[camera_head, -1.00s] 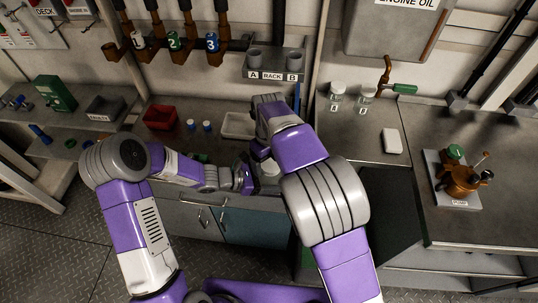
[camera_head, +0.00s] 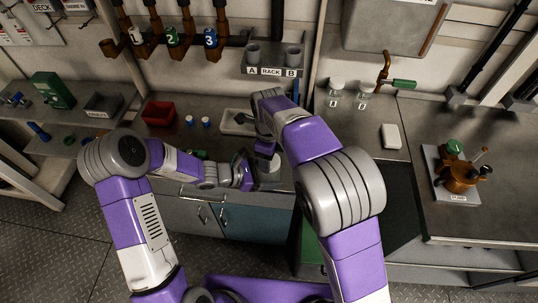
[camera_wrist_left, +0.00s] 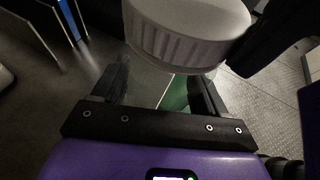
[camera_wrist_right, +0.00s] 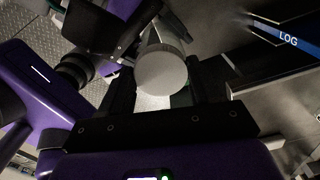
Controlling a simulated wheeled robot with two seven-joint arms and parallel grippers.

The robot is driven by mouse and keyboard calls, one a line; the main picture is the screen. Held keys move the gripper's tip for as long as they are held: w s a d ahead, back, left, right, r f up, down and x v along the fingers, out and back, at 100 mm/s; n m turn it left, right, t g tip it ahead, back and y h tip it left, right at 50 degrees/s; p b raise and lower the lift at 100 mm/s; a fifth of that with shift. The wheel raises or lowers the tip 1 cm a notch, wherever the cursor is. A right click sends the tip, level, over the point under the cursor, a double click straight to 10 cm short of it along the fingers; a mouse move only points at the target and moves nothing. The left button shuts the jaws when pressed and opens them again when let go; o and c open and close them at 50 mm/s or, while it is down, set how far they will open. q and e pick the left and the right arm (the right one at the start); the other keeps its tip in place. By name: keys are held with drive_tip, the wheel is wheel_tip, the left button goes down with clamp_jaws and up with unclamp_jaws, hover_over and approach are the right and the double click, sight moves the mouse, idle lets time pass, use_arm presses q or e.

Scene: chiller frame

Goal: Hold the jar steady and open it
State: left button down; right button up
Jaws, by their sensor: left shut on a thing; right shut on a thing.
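The jar (camera_head: 270,174) is at the front edge of the middle bench, partly hidden by both my grippers. Its pale ribbed lid (camera_wrist_left: 185,35) fills the top of the left wrist view. The lid's round top (camera_wrist_right: 161,72) faces the camera in the right wrist view. My left gripper (camera_head: 248,172) comes from the left and is shut on the jar just below the lid. My right gripper (camera_wrist_right: 162,92) is shut on the lid, one dark finger on each side. The contact points are partly hidden.
A red bin (camera_head: 159,113), two small blue-and-white containers (camera_head: 197,121) and a pale tray (camera_head: 238,124) stand behind on the bench. Cabinet doors (camera_head: 250,216) are below.

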use_arm(q)
drive_tip(key=shift+w, duration=0.2)
use_arm(e)
drive_tip(key=n, duration=0.7)
drive_tip(key=shift+s+a, duration=0.1)
drive_tip(key=shift+s, duration=0.3)
use_arm(q)
drive_tip(key=shift+a, duration=0.1)
use_arm(e)
drive_tip(key=n, duration=1.2)
drive_tip(key=shift+d+n, duration=0.3)
use_arm(q)
drive_tip(key=shift+a, duration=0.1)
use_arm(e)
drive_tip(key=n, duration=0.6)
drive_tip(key=shift+w+d, duration=0.15)
drive_tip(key=n, duration=0.6)
drive_tip(key=shift+w, duration=0.2)
drive_tip(key=n, duration=0.4)
drive_tip(key=shift+w, duration=0.1)
drive_tip(key=n, duration=0.6)
drive_tip(key=shift+w, duration=0.15)
use_arm(q)
drive_tip(key=shift+s, duration=0.15)
use_arm(e)
drive_tip(key=n, duration=0.6)
drive_tip(key=shift+w+r, duration=0.1)
drive_tip(key=shift+a, duration=0.2)
